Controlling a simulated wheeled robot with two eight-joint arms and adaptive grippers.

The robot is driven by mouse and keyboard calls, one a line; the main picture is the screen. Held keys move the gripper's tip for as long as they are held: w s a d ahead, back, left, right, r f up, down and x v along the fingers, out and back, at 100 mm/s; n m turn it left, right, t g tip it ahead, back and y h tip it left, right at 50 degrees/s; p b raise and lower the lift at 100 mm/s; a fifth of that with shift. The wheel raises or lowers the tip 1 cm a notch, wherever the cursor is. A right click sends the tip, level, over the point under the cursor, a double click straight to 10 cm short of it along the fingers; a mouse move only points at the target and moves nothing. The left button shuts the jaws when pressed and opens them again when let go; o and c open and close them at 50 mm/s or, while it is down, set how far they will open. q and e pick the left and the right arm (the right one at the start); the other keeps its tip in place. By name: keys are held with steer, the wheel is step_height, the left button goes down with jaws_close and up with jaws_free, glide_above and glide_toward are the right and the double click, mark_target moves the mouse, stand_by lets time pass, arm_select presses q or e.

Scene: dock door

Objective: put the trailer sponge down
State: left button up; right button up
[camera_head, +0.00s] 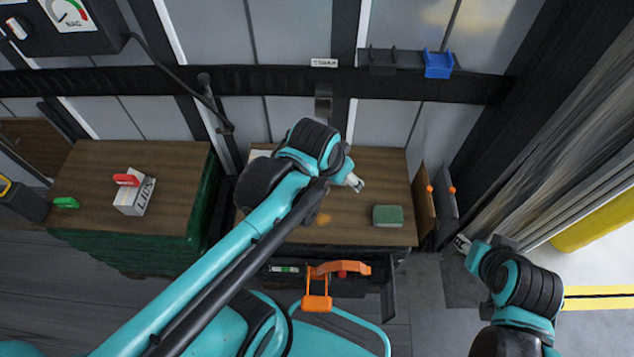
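A green block that looks like the sponge (387,215) lies flat on the right wooden bench top (350,228), near its front right. My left gripper (357,183) is above the same bench, up and to the left of the block and apart from it. No object shows in it, and its fingers are too small to tell open from shut. My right gripper (461,243) is beyond the bench's right side, away from the block. Its fingers are also too small to judge. My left arm hides the left part of the bench.
A left bench (110,170) holds a white box (134,197), a red item (126,180) and a green item (66,203). Below the right bench are an open drawer (388,290) and an orange-handled item (318,300). A blue holder (438,64) hangs on the wall rail.

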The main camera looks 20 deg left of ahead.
arm_select(q)
steer(key=s+a+n+t, duration=0.1)
steer(key=s+a+n, duration=0.2)
steer(key=s, duration=0.2)
steer(key=shift+a+t, duration=0.15)
steer(key=shift+t, duration=0.25)
steer(key=shift+f, duration=0.1)
arm_select(e)
steer(key=shift+f, duration=0.1)
arm_select(q)
steer(key=shift+f+b, duration=0.6)
steer(key=shift+b, duration=0.05)
arm_select(e)
steer(key=shift+f, duration=0.55)
arm_select(q)
steer(key=shift+c, duration=0.3)
arm_select(e)
steer(key=shift+c, duration=0.3)
